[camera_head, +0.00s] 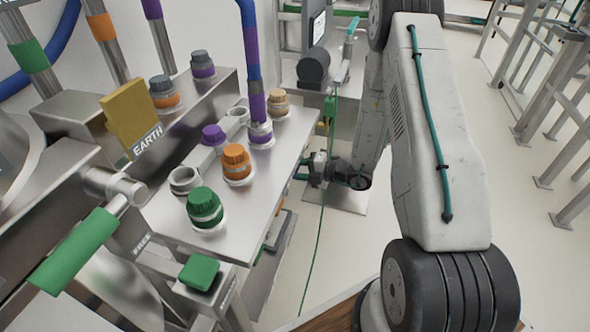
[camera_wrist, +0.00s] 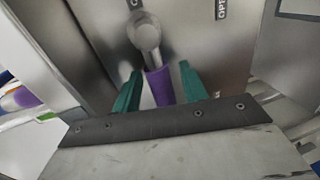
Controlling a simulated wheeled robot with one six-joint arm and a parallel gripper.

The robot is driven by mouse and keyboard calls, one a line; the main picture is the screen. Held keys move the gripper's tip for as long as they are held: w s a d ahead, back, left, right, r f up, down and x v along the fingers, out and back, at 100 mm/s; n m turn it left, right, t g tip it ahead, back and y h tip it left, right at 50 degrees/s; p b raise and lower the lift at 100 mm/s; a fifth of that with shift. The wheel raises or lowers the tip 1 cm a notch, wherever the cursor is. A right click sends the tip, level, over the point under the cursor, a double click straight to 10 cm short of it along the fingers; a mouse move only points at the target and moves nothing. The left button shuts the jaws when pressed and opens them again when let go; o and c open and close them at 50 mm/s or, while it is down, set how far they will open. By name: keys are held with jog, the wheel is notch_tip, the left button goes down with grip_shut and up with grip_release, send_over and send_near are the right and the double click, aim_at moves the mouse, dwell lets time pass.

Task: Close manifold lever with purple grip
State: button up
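The manifold lever shows in the wrist view, with a round silver metal pivot (camera_wrist: 146,32) and a purple grip (camera_wrist: 160,86) pointing down toward my gripper. My gripper (camera_wrist: 160,72) has two teal fingers, one on each side of the purple grip, with a visible gap on both sides. It is open and not shut on the grip. In the head view my gripper (camera_head: 306,172) is beside the right edge of the metal manifold bench. The purple-grip lever is hidden there.
The manifold top (camera_head: 265,170) carries several coloured caps and a purple-banded hose (camera_head: 254,70). A green-grip lever (camera_head: 75,252) is at lower left. In the wrist view, a partly cut-off label (camera_wrist: 221,8) reads "OPE". Metal frames (camera_head: 545,90) stand at right, with clear floor before them.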

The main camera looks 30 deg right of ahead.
jog(key=v, duration=0.7)
jog(key=shift+s+d, duration=0.2)
jog(key=shift+s, duration=0.1)
jog(key=shift+r, duration=0.1)
dwell(0.3)
